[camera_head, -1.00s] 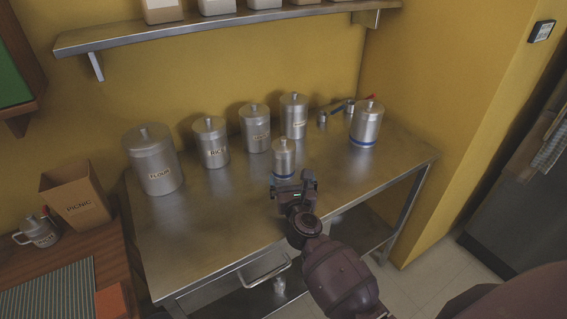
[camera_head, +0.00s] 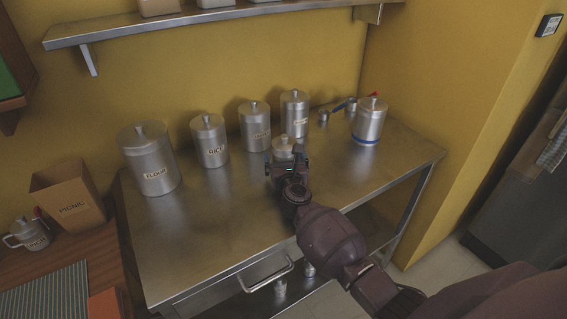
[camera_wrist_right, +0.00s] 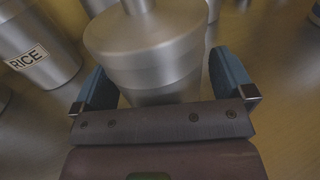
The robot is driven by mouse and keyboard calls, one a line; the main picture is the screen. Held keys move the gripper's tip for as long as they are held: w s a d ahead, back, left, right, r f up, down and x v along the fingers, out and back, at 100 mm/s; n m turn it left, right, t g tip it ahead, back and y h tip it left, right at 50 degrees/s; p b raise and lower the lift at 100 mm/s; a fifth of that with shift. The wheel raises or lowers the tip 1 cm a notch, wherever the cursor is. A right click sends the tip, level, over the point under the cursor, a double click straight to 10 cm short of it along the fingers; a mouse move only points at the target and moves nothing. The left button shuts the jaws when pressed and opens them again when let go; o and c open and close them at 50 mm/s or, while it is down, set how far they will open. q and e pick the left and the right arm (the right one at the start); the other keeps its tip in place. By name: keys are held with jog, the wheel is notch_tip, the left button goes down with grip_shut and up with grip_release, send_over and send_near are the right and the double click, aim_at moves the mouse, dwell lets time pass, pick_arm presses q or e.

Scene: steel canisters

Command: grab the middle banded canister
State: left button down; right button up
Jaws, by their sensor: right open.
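A small lidded steel canister (camera_head: 283,145) stands on the steel table, in front of the back row. Its lower part is hidden behind my right gripper (camera_head: 285,159). In the right wrist view, a canister (camera_wrist_right: 150,50) fills the space between the two blue fingers of my right gripper (camera_wrist_right: 160,68). The fingers are open, one on each side of it, and contact cannot be told. A larger lidded steel canister (camera_head: 369,118) with a blue band at its base stands at the table's right end. My left gripper is not in view.
Canisters for flour (camera_head: 150,160) and rice (camera_head: 209,140) and two more (camera_head: 255,127) (camera_head: 295,114) stand along the back. Small metal tools (camera_head: 325,117) lie near the wall. The steel table (camera_head: 215,225) is bare in front. A shelf (camera_head: 210,24) hangs above.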

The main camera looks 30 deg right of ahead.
jog(key=shift+w+d, duration=0.1)
jog(key=shift+w, duration=0.1)
jog(key=shift+r, duration=0.1)
jog(key=c, duration=1.1)
jog(key=shift+o, duration=0.2)
